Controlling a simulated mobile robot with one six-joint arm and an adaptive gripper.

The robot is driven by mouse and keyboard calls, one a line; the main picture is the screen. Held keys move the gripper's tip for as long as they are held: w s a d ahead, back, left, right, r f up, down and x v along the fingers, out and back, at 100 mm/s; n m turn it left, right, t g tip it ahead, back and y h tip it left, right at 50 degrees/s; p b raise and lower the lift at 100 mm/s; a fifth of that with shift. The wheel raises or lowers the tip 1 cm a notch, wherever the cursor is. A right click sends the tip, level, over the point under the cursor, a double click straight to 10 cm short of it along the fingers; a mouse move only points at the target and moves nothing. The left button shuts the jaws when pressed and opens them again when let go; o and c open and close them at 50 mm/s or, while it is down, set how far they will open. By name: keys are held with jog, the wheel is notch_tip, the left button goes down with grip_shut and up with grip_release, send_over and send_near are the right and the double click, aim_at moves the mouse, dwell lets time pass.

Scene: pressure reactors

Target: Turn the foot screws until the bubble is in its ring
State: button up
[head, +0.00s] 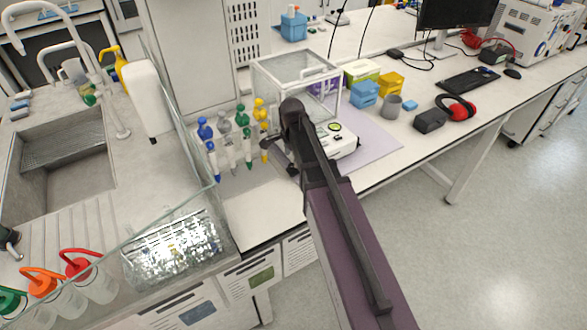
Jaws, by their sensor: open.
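An analytical balance with a clear glass draft shield (272,78) and a white base (343,145) stands on a pale lilac mat (378,150) on the bench. A small round yellow-green spot (335,127) shows on top of the base; it may be the bubble level, but it is too small to read a bubble or ring. I cannot make out the foot screws; my arm covers the left part of the base. My gripper (272,155) is at the balance's front left, mostly hidden by my arm, with dark open fingers. I cannot tell whether it touches anything.
Pipettes on a stand (226,128) are close left of my gripper. Blue boxes (364,94), a grey cup (391,105), a black box (430,121) and red ear defenders (457,107) lie to the right. A sink (62,160) is at left. The mat's right part is clear.

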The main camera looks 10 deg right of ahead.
aim_at(292, 165)
jog(key=shift+f+b, duration=1.3)
jog(key=shift+f, duration=0.3)
grip_shut()
